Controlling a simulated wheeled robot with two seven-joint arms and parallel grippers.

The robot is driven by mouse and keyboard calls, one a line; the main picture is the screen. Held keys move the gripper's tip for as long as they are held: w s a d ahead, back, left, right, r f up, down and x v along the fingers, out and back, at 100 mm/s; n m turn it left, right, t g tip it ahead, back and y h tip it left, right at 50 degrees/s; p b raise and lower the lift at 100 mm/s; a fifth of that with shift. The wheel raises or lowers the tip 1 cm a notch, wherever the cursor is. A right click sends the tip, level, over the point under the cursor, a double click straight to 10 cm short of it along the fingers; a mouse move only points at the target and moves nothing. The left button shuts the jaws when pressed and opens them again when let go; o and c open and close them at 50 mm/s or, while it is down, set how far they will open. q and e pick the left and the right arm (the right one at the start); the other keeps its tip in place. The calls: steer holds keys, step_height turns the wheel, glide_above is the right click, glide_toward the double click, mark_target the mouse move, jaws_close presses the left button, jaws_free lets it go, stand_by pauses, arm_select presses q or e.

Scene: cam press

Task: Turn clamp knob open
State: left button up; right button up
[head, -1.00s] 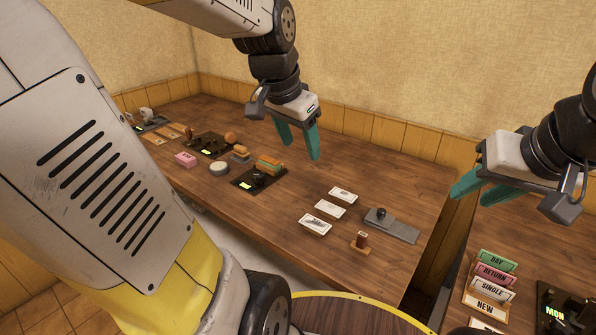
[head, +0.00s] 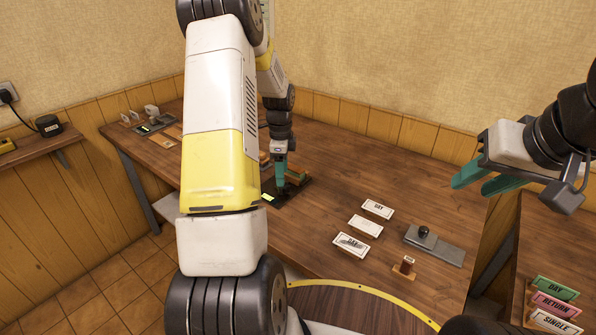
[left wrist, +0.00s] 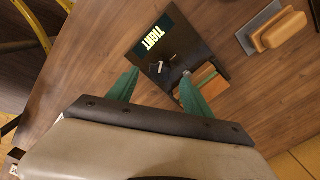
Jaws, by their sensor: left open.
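The clamp is a black plate (head: 291,201) on the wooden table, partly hidden behind my left gripper in the head view. Its lit display (left wrist: 150,40) reads TIGHT in the left wrist view. A small dark knob with a pale mark (left wrist: 157,68) stands on the plate. An orange-brown block (left wrist: 204,78) sits beside it, partly covered by a finger. My left gripper (left wrist: 158,78) is open above the plate, with its green fingertips on either side of the knob; I cannot tell whether they touch it. My right gripper (head: 469,188) is open and empty at the right.
White cards (head: 366,226), a small wooden stamp (head: 404,265) and a grey plate with a black knob (head: 434,245) lie right of the clamp. A grey-and-orange object (left wrist: 276,32) lies near the plate. Coloured cards (head: 555,303) stand at the right.

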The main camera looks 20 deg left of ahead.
mark_target(283, 189)
arm_select(q)
steer(key=shift+f, duration=2.35)
steer(key=shift+c, duration=0.5)
jaws_close()
